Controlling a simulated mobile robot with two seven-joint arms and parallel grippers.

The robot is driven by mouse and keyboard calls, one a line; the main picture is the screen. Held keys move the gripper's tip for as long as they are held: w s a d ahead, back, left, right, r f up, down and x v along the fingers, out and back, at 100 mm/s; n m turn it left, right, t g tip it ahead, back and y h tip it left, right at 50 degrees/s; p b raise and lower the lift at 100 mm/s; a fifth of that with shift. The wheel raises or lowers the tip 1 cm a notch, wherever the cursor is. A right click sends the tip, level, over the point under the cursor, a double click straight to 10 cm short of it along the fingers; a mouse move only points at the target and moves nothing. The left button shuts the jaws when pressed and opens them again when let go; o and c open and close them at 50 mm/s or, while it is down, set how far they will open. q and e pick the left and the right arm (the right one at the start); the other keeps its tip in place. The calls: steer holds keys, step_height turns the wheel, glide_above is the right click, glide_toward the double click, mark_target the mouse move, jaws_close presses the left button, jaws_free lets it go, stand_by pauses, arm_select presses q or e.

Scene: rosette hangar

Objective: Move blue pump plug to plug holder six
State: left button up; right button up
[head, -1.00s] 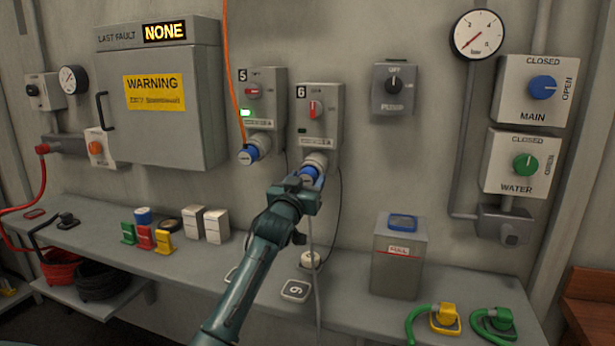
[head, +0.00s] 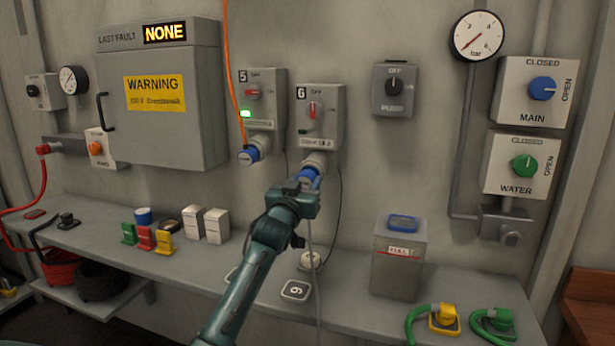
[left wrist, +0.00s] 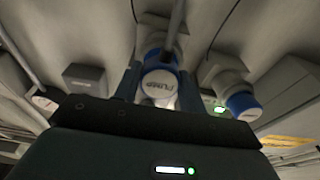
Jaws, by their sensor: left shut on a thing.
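My left gripper (head: 304,190) is shut on the blue pump plug (head: 310,177), just under the socket of wall box 6 (head: 319,118). The left wrist view shows the plug's white face (left wrist: 160,84), marked PUMP, between the fingers, with its blue body behind. The plug is at the socket mouth (head: 315,162); I cannot tell whether it is seated or slightly out. A grey cable hangs down from it. On the bench below are a small round pale fitting (head: 310,261) and a plate marked 6 (head: 296,290). My right gripper is not in view.
Box 5 (head: 262,100), left of box 6, has another blue plug (head: 249,155) on an orange cable and a lit green lamp. A grey can (head: 398,262) stands on the bench at right. Yellow (head: 444,319) and green (head: 492,321) hose fittings lie at the front right.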

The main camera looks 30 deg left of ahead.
mark_target(304, 184)
arm_select(q)
steer(key=shift+p+v, duration=0.7)
steer(key=shift+v, duration=1.75)
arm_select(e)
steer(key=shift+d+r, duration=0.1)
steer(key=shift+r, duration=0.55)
arm_select(q)
steer(key=shift+f, duration=0.1)
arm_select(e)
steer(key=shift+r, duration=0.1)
